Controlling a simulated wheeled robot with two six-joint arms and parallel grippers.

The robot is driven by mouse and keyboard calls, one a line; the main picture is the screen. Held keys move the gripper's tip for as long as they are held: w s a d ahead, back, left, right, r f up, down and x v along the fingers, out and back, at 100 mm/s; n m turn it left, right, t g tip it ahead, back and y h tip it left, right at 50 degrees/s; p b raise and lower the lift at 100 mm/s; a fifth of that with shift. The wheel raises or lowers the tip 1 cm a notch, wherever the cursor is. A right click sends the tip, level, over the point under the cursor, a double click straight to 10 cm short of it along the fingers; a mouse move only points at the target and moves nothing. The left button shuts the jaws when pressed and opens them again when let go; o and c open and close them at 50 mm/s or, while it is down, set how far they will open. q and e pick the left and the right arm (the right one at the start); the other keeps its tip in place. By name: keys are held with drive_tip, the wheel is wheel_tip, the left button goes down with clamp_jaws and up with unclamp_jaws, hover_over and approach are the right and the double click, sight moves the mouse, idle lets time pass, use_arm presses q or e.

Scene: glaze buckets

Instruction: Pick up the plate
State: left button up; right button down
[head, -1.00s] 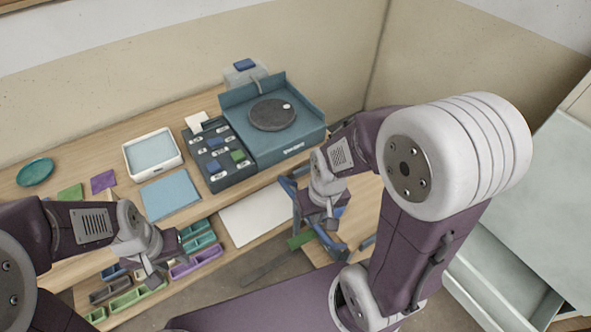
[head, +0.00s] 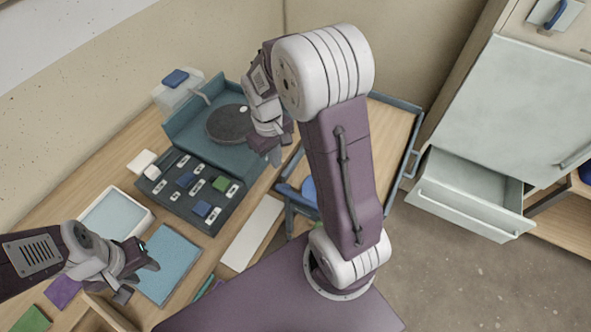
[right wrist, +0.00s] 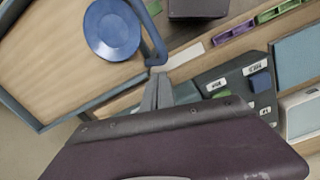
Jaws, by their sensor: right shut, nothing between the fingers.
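A round blue plate (right wrist: 112,30) lies on the wooden top of a cart in the right wrist view. In the head view only a blue part of it (head: 309,190) shows beside my right arm, which hides the rest. My right gripper (head: 275,157) is shut and empty, in front of the turntable box; its closed fingers also show in the right wrist view (right wrist: 158,92), apart from the plate. My left gripper (head: 138,280) is open and empty over the light-blue mat (head: 166,262).
The bench holds a dark tray of labelled blocks (head: 193,188), a teal turntable box (head: 180,125), a white-rimmed tray (head: 150,222) and a white board (head: 252,233). The cart (head: 385,130) has a blue-grey frame. A cabinet drawer (head: 470,205) stands open at right.

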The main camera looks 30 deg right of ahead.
drive_tip(key=w+d+f+g+b, duration=0.25)
drive_tip(key=w+d+f, duration=0.25)
drive_tip(key=d+f, duration=0.45)
drive_tip(key=x, duration=0.9)
drive_tip(key=shift+d+f, duration=0.35)
drive_tip(key=shift+d, duration=0.05)
